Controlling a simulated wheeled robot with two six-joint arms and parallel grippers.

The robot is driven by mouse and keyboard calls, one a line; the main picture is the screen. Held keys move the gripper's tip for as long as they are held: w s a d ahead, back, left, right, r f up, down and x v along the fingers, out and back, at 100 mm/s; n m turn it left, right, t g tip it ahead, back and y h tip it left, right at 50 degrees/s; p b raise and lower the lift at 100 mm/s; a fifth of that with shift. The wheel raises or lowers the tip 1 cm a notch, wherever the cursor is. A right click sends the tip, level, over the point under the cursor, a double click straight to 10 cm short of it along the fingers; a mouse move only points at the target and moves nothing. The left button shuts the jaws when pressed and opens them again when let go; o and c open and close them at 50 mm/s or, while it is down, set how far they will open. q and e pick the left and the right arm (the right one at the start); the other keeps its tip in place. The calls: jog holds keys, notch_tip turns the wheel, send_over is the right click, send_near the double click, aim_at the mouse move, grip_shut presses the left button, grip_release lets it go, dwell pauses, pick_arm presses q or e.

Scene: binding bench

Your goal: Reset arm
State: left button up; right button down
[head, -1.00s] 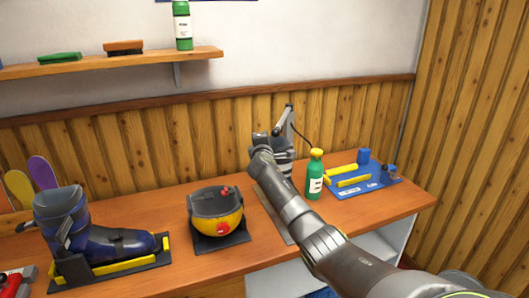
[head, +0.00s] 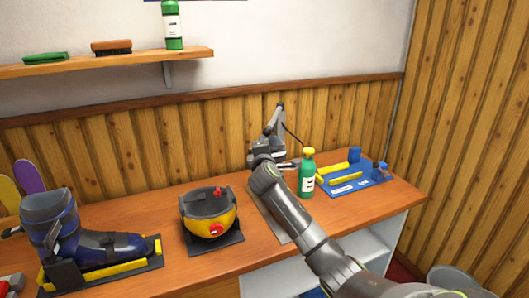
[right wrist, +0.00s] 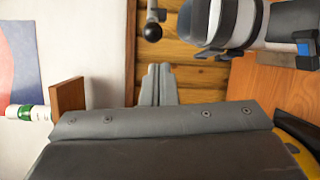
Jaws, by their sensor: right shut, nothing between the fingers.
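My right arm reaches in from the lower right in the head view. Its gripper end (head: 262,152) is in front of a grey lever device (head: 277,120) at the back of the bench and partly overlaps it. In the right wrist view my right gripper (right wrist: 157,72) is shut, with its fingers together and nothing between them. Beside it in that view are a black knob (right wrist: 153,32) on a rod and a grey rounded part (right wrist: 235,22), apart from the fingertips in the picture. My left gripper is not in view.
The wooden bench (head: 170,205) carries a blue ski boot (head: 95,240), a yellow and black helmet-like unit (head: 208,212), a green bottle (head: 307,180) and a blue mat (head: 378,178) with yellow tools. A wall shelf (head: 135,63) holds brushes and another bottle. A grey bin (head: 455,278) stands lower right.

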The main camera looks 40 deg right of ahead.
jog(key=shift+s+a, duration=0.1)
jog(key=shift+s, duration=0.3)
